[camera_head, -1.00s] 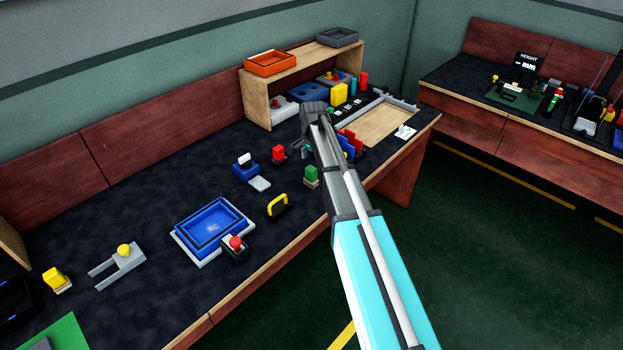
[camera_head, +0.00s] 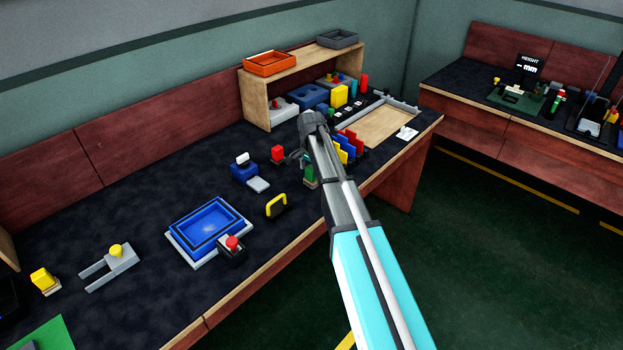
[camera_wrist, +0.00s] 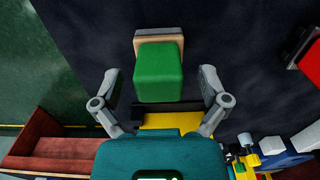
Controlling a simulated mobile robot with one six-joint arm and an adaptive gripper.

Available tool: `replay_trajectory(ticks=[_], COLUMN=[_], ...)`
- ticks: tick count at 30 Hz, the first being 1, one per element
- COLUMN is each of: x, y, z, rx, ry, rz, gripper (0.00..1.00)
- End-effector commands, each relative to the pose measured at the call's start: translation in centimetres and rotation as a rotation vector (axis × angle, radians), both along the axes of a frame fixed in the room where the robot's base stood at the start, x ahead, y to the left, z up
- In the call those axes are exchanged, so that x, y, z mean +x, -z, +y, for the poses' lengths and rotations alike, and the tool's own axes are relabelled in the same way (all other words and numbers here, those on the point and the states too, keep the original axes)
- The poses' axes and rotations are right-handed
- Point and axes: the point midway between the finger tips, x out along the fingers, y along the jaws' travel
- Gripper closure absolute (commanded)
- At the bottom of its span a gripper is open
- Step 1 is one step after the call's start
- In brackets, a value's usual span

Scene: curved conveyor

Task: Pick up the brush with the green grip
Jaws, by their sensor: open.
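The brush with the green grip (camera_wrist: 159,72) has a block-shaped green grip on a pale wooden base. In the wrist view it stands on the dark bench top between my two fingers, with a visible space on each side. My gripper (camera_wrist: 160,88) is open, and neither finger appears to touch the brush. In the head view the brush (camera_head: 310,174) is partly hidden behind my gripper (camera_head: 299,158).
A red-gripped block (camera_head: 278,154) stands close by, to the left in the head view. A yellow handle (camera_head: 276,206) is nearer the bench front. Coloured upright plates (camera_head: 346,147) stand just right of my gripper. A blue tray (camera_head: 183,236) lies further left.

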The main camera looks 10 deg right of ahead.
Motion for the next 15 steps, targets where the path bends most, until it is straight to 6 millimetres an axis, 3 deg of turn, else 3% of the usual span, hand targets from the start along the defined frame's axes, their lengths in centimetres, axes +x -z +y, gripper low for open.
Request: replay_trajectory(ticks=[10,15], x=[0.0,-0.01], y=[-0.01,0.0], z=[0.0,0.01], rx=[0.0,0.0], ry=[0.0,0.0], rz=[0.0,0.0], gripper=[0.08,0.39])
